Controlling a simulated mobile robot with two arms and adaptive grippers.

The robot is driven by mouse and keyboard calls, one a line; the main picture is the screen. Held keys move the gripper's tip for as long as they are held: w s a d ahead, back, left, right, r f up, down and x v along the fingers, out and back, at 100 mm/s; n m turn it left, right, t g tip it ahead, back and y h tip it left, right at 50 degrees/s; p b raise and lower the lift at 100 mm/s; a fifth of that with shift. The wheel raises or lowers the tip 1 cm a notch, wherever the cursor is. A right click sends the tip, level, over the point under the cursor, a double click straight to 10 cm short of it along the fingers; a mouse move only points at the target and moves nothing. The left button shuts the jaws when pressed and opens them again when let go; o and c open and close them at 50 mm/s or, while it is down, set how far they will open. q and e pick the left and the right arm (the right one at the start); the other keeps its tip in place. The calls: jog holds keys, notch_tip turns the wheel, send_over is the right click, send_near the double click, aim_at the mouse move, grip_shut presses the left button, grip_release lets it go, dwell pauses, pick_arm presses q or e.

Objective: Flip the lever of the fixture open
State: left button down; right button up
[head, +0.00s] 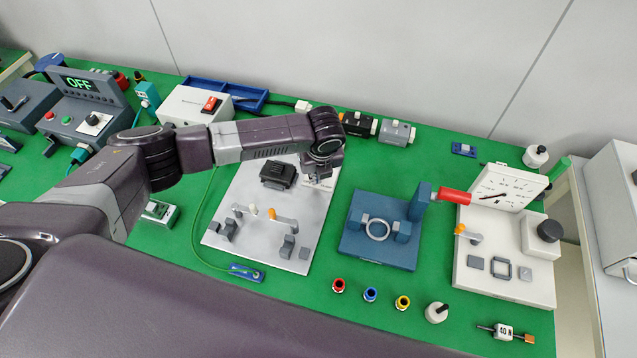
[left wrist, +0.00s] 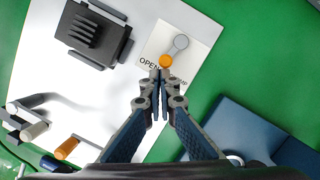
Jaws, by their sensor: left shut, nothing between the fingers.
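The fixture is a pale plate (head: 232,222) with a black finned block (head: 278,175); both show in the left wrist view, plate (left wrist: 125,100) and block (left wrist: 93,34). A small lever (left wrist: 181,43) with an orange knob (left wrist: 166,61) sits on a white label pad reading "OPEN", the rest of the text partly hidden. My left gripper (head: 320,181) is over the plate's upper right corner. In the left wrist view its shut, empty fingertips (left wrist: 160,76) are right by the orange knob; I cannot tell if they touch. My right gripper is not in view.
Two clamp handles, white-tipped (head: 252,210) and orange-tipped (head: 273,214), stand on the plate's lower half. A blue fixture (head: 378,250) with a red handle (head: 455,196) stands to the right. A gauge fixture (head: 500,290) is farther right.

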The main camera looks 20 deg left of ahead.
pick_arm(q)
jog(key=shift+a, duration=0.15)
jog(key=shift+w, duration=0.15)
jog(key=shift+w+f, duration=0.1)
jog(key=shift+w, duration=0.15)
jog(key=shift+w+d, duration=0.45)
jog(key=shift+w, duration=0.05)
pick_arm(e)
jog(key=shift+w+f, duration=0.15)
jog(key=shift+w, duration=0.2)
